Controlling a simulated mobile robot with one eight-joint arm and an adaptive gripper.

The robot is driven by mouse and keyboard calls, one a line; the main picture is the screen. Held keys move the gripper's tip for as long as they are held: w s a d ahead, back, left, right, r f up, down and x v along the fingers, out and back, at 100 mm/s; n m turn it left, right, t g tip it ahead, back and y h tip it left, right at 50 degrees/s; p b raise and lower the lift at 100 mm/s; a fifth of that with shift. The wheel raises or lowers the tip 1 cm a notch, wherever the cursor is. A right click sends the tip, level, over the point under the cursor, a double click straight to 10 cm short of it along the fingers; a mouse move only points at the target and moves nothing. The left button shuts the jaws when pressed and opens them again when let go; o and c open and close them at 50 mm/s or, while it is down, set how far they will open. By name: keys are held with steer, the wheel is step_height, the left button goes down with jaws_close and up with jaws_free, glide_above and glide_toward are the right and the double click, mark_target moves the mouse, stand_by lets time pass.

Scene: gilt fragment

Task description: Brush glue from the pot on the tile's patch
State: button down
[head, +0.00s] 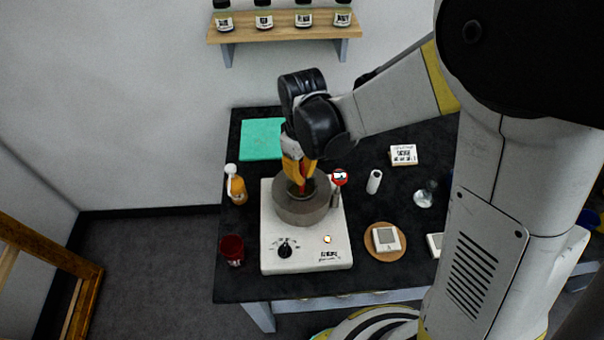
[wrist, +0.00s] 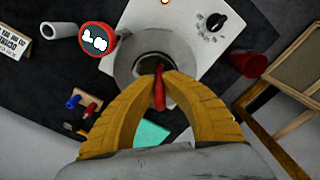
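A grey round pot (head: 300,211) stands on a white hot plate (head: 275,218); the pot also shows in the wrist view (wrist: 126,62). My gripper (head: 300,168) is directly above the pot. Its yellow fingers are closed around a slim red handle (wrist: 159,90), seemingly the brush, pointing down into the pot's mouth. The brush tip is hidden, so I cannot tell whether it touches glue. A teal mat (head: 261,139) lies at the back left of the table, partly behind my gripper. I cannot make out the tile or its patch.
A red-rimmed dial (head: 340,177) stands close at the pot's right. An orange bottle (head: 237,189) and a dark red cup (head: 232,250) are left of the hot plate. A white cylinder (head: 374,182) and a round brown board (head: 374,249) are right. A jar shelf (head: 284,33) hangs behind.

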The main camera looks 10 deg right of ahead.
mark_target(302, 164)
stand_by(0.4)
steer(key=shift+r+p, duration=2.45)
steer(key=shift+r, duration=1.1)
steer(key=shift+s+f, duration=0.1)
